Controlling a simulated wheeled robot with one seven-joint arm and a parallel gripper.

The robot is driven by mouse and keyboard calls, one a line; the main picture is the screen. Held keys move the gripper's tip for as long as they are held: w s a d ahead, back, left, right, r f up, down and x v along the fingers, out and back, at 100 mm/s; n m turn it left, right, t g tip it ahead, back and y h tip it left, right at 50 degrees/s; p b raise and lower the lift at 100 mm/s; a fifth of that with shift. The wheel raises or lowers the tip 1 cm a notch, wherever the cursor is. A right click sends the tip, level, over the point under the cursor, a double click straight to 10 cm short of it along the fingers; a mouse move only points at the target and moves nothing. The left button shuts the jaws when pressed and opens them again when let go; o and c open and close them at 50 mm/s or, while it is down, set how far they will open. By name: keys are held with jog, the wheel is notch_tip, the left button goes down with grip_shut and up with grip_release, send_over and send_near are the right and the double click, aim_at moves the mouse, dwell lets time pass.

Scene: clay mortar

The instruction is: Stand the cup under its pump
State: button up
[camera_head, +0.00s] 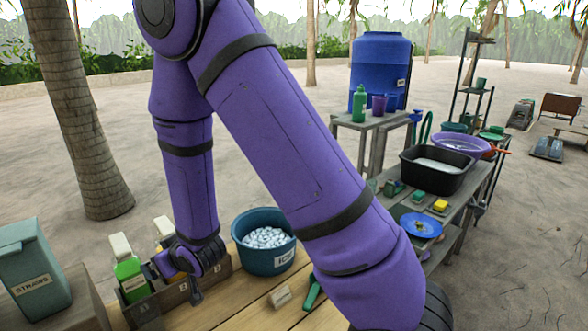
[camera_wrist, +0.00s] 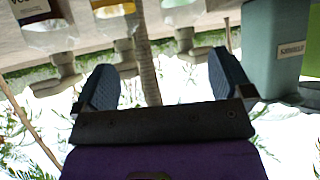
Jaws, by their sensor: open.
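Several pump bottles stand in a wooden rack at the lower left of the head view. A green bottle (camera_head: 131,280) has a white pump top (camera_head: 120,245), and a second white pump top (camera_head: 164,228) rises behind it. My gripper (camera_head: 178,280) is at this rack, open, and covers part of it. In the wrist view, which looks upside down, my open gripper (camera_wrist: 165,82) has nothing visible between its fingers. Pump spouts (camera_wrist: 125,62) and bottles show above it there. No cup shows clearly at the pumps. A purple cup (camera_head: 378,105) stands on the far stand.
A blue ice tub (camera_head: 262,258) stands right of the rack on the wooden counter. A teal straws box (camera_head: 36,270) is at the left. A small tag (camera_head: 283,297) and a green object (camera_head: 313,292) lie on the counter. A side table holds a black basin (camera_head: 436,170).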

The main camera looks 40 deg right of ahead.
jog(key=s+d+r+m+g+h, duration=0.1)
jog(key=s+d+r, duration=0.3)
jog(key=r, duration=0.5)
jog(key=s+d+r+m+g+h, duration=0.15)
jog(key=s+d+r, duration=0.3)
jog(key=r, duration=0.55)
jog(key=s+d+r+g, duration=0.1)
jog(key=s+d+r, duration=0.1)
jog(key=s, duration=0.5)
jog(key=s+d+r+g, duration=0.1)
jog(key=s+d+r, duration=0.1)
jog(key=s+r, duration=0.2)
jog(key=s+d+r+g, duration=0.1)
jog(key=s+r, duration=0.3)
jog(key=s, duration=0.6)
jog(key=shift+d, duration=0.6)
